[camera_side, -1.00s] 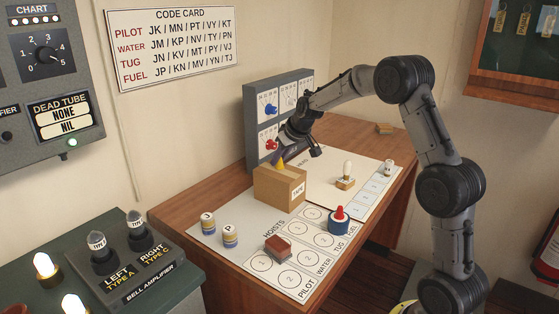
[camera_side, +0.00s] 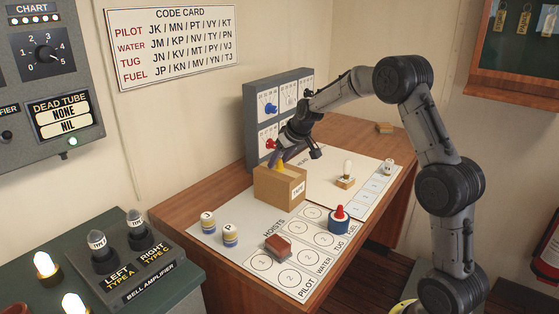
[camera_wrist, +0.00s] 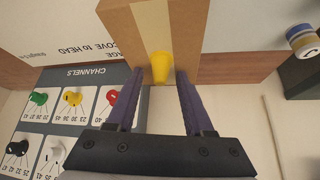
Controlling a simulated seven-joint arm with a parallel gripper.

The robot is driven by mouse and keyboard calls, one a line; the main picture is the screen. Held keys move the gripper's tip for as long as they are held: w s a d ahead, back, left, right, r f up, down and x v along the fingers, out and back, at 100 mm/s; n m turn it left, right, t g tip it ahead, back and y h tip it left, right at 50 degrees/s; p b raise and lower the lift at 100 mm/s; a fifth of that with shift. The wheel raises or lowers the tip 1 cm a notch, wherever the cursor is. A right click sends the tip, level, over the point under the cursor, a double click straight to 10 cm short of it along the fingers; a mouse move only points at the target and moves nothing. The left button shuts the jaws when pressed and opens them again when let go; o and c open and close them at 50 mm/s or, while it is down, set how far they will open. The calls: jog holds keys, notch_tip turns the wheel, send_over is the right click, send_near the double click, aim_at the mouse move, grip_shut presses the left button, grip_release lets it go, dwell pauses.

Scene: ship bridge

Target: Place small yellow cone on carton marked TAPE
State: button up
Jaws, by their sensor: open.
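The carton marked TAPE (camera_side: 279,187) is a brown box standing on the desk in front of the grey channel panel. The small yellow cone (camera_wrist: 161,66) shows at the edge of the carton's top (camera_wrist: 126,24) in the wrist view. In the side view, the cone (camera_side: 279,166) shows at the carton's top, partly hidden by my gripper (camera_side: 286,158). In the wrist view my gripper (camera_wrist: 162,84) is open, one dark finger on each side of the cone, with gaps visible between. Whether the cone's base rests fully on the carton is hard to tell.
The channel panel (camera_side: 265,113) with coloured knobs stands close behind my gripper. On the desk are two striped pots (camera_side: 230,235), a red-brown block (camera_side: 278,248), a blue-and-red piece (camera_side: 339,220) and a white bulb on a base (camera_side: 346,176). The right rear of the desk has free room.

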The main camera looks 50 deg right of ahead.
jog(key=v, duration=1.2)
jog(key=s+a+r+n, duration=0.1)
jog(key=s+a+r, duration=0.2)
jog(key=s+a, duration=0.95)
jog(key=s+a+f+n, duration=0.1)
jog(key=s+a, duration=0.3)
jog(key=s, duration=0.4)
jog(key=s+a+f+y, duration=0.1)
jog(key=s+a+f, duration=0.3)
jog(key=s, duration=0.5)
jog(key=shift+n+g+y, duration=0.3)
jog(key=shift+n+g, duration=0.1)
